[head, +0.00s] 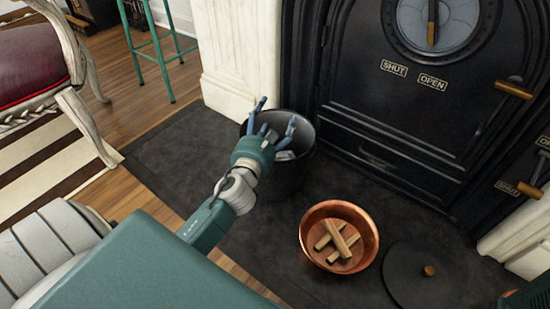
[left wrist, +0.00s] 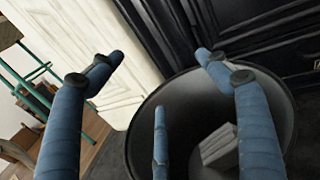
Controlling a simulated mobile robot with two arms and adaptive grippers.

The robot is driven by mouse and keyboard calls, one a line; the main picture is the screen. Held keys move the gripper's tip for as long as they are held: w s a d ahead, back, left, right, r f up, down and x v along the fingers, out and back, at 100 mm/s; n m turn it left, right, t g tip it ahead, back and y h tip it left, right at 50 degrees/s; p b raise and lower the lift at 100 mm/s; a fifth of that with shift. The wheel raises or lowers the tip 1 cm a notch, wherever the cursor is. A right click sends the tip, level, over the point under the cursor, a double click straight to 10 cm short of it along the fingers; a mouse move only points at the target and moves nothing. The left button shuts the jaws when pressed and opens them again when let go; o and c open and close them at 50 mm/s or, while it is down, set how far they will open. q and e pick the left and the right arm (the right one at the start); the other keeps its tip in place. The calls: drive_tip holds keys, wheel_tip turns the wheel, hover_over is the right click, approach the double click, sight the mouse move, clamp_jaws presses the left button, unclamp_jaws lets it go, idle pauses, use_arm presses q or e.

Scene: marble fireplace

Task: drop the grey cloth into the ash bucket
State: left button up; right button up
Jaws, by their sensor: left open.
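The ash bucket (head: 290,182) is a dark, open-topped bucket on the dark hearth slab, in front of the black stove. My left gripper (head: 276,118) is open over its mouth, with its blue fingers spread. In the left wrist view the bucket (left wrist: 188,96) opens below the fingers. A folded, light grey cloth (left wrist: 217,146) lies inside it, apart from the fingers as far as I can tell. One finger partly covers the cloth. A small grey patch of it shows beside the gripper in the head view (head: 285,155). My right gripper is not in view.
A copper bowl (head: 311,246) with several wood sticks stands right of the bucket. A dark round lid (head: 405,275) with a wooden knob lies farther right. The black stove (head: 390,130) and white marble surround (head: 228,50) stand behind. The slab left of the bucket is clear.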

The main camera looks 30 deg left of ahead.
use_arm(q)
wheel_tip(320, 180, up, 10)
idle(0.6)
drive_tip(key=shift+d, duration=0.1)
